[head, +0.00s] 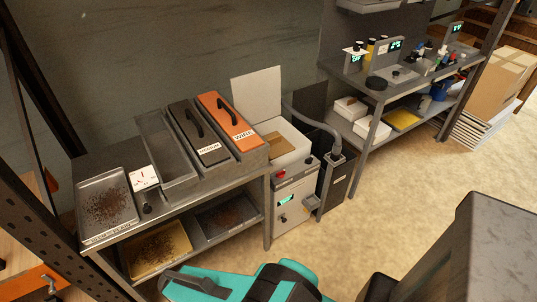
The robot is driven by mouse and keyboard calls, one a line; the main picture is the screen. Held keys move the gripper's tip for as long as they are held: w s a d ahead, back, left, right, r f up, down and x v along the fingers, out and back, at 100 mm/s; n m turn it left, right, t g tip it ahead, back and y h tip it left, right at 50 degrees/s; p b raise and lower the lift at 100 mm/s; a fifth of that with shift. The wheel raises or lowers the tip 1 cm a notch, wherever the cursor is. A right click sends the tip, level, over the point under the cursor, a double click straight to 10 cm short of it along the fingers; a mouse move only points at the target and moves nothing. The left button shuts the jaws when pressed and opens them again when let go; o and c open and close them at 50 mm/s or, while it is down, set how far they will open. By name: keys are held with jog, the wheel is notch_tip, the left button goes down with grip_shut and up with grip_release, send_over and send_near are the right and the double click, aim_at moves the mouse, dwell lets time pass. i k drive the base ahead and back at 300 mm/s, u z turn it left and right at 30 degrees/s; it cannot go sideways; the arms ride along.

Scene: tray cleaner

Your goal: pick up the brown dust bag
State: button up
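A flat brown piece (272,151), likely the brown dust bag, shows inside the open white-topped box of a grey machine (294,208). Only part of it is visible above the box's front wall, so its full shape is hidden. The machine's pale lid (257,92) stands upright behind the opening. A grey hose runs from beside the box to a dark bin (335,182) at its right. Teal and black parts of my arm cross the bottom edge, in front of the bench and machine. I cannot make out my gripper's fingers.
Left of the machine, a bench (115,165) holds a tray of dark debris (104,204), an empty grey tray (165,150), and black (199,135) and orange (229,122) handled cases. A stocked shelf (352,84) stands right. The floor (400,200) is clear on the right.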

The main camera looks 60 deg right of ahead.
aim_at(280, 146)
jog(key=u, duration=0.1)
jog(key=k, duration=1.5)
jog(key=z, duration=0.45)
jog(key=i, duration=1.1)
jog(key=u, duration=0.05)
